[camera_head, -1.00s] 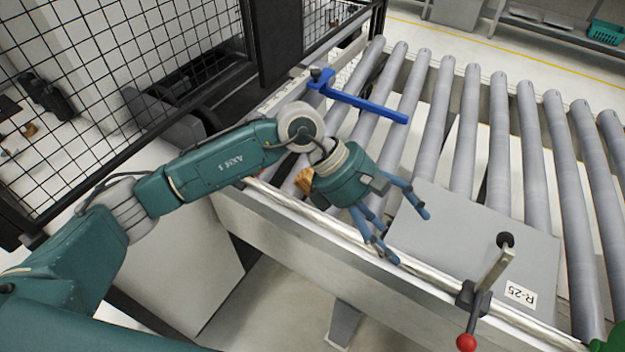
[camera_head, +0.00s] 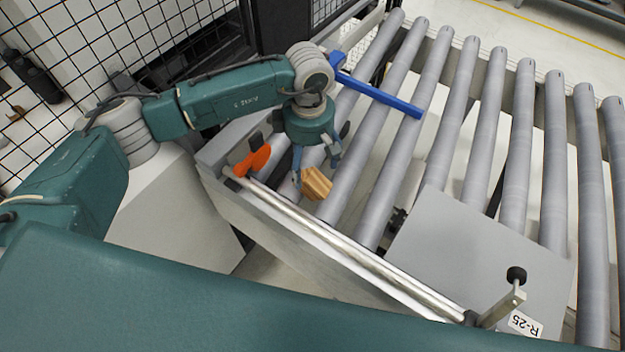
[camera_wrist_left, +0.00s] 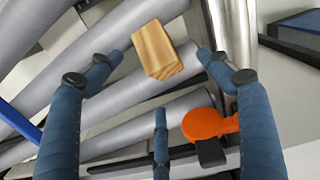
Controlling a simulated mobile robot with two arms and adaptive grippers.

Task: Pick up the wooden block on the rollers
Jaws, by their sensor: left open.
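The wooden block (camera_head: 316,183) is small and light brown and sits on the grey rollers (camera_head: 345,160) near the conveyor's front rail. My left gripper (camera_head: 316,172) is over the rollers just beside the block, pointing down, with its blue fingers apart. In the left wrist view the block (camera_wrist_left: 158,50) lies ahead, between the spread fingers (camera_wrist_left: 155,62) and clear of the lower single finger. No finger visibly grips it. My right gripper is not in view.
An orange knob (camera_head: 252,160) stands by the rail, left of my left gripper. A blue bar (camera_head: 380,95) crosses the rollers behind. A grey plate (camera_head: 480,255) labelled R-25 covers the rollers at right. A wire mesh fence (camera_head: 110,40) stands at left.

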